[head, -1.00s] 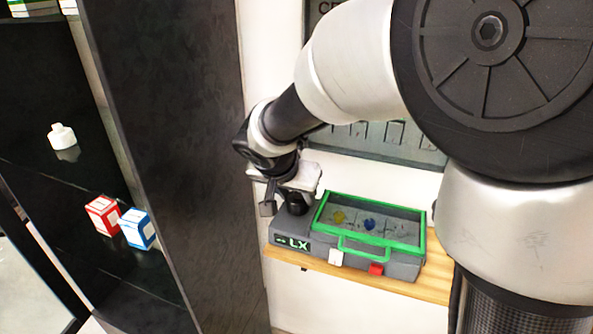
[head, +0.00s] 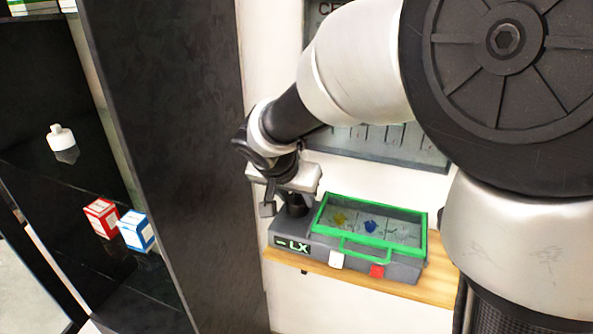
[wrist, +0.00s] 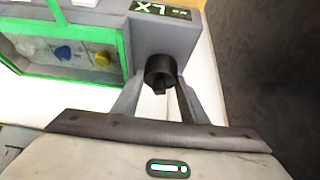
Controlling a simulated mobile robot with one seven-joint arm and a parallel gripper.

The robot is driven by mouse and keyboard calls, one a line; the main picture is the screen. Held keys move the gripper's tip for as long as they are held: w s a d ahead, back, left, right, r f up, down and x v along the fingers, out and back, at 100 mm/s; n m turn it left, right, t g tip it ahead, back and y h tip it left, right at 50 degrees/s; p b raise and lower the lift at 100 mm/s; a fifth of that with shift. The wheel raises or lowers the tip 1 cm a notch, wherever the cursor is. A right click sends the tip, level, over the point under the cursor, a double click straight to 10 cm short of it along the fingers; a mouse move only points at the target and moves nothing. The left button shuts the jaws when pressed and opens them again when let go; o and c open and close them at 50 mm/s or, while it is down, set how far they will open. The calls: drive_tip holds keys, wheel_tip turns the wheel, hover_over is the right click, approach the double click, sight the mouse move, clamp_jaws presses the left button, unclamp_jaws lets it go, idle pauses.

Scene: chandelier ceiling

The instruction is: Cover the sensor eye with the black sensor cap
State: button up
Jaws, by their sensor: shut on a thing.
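The black sensor cap (wrist: 160,70) is a dark round piece between my fingertips in the wrist view. My gripper (wrist: 160,88) is shut on it, pointing down over the left end of a grey device (head: 383,262) with a green-framed lid. In the head view my gripper (head: 291,197) and the dark cap (head: 295,210) are at the device's top left corner, above the LX display (head: 293,246). The cap appears to be at the device's top surface; whether it is fully seated I cannot tell. The sensor eye is not visible; the cap and gripper block that spot.
The device stands on a wooden shelf (head: 441,289) against a white wall. A dark cabinet panel (head: 190,150) rises to the left. Red (head: 101,217) and blue (head: 137,231) boxes and a white bottle (head: 61,138) stand on dark shelves further left.

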drive_tip(key=shift+b, duration=0.3)
drive_tip(key=shift+f+b, duration=0.65)
drive_tip(key=shift+b, duration=0.15)
idle(0.3)
drive_tip(key=o, duration=0.7)
drive_tip(key=shift+r, duration=0.1)
drive_tip(key=shift+o, duration=0.2)
drive_tip(key=p+v, duration=0.3)
drive_tip(key=v, duration=0.8)
